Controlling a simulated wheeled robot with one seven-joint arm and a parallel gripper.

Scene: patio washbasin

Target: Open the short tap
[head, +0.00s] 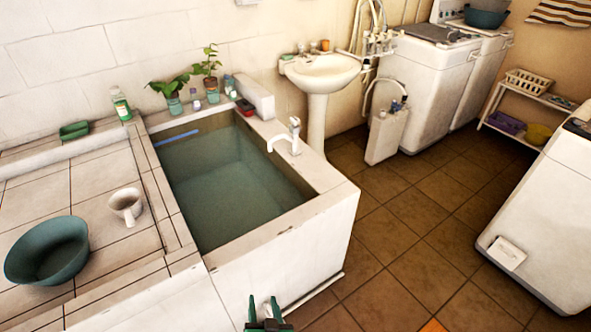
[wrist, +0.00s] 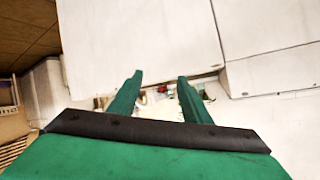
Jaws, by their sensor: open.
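A white tap (head: 288,138) with a curved spout and an upright top stands on the right rim of the water-filled basin (head: 328,186). Its spout points left over the water. A smaller fitting, perhaps another tap (head: 313,46), shows at the back of the pedestal sink (head: 322,75); I cannot tell which is the short one. My gripper (head: 268,312) is at the bottom edge of the head view, in front of the basin's outer wall and far from both. In the wrist view my green gripper (wrist: 157,80) is open, with nothing between its fingers.
Potted plants (head: 207,68) and bottles line the back ledge. White washing machines (head: 425,90) stand at the back right. The brown floor (head: 410,230) right of the basin is clear.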

